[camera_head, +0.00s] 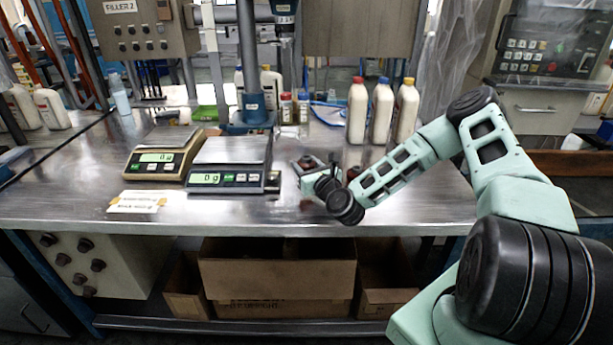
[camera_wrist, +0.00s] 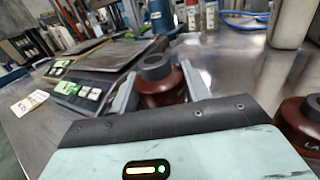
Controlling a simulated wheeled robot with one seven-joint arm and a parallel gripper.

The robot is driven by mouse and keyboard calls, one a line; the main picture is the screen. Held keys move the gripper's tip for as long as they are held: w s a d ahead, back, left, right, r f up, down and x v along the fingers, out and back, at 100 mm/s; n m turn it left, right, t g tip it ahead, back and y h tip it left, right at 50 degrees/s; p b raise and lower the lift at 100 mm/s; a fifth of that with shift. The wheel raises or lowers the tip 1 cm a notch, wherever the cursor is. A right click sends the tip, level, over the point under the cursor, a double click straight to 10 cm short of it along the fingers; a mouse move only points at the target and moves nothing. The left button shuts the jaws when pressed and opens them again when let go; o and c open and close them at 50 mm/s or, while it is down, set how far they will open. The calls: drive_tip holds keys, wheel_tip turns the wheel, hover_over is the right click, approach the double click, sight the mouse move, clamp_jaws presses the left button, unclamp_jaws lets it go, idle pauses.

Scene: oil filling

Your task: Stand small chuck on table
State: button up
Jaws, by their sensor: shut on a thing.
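A dark red-brown chuck with a grey ring top (camera_wrist: 158,82) is between the two grey fingers of my gripper (camera_wrist: 158,92) in the wrist view. It is the small chuck, and it looks upright. In the head view the chuck (camera_head: 307,161) and my gripper (camera_head: 311,166) show small over the steel table (camera_head: 240,212), right of the scales. The fingers are shut on its sides. Its lower part is hidden by my gripper body, so I cannot tell whether its base touches the table.
A second red-brown chuck, lettered "LA" (camera_wrist: 300,122), stands close on the right and is partly cut off. Two scales (camera_head: 232,162) stand on the left. White bottles with coloured caps (camera_head: 381,112) stand behind on the right. Free table lies in front of the scales.

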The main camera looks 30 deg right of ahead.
wheel_tip(320, 180, down, 3)
drive_tip(key=shift+f, duration=0.1)
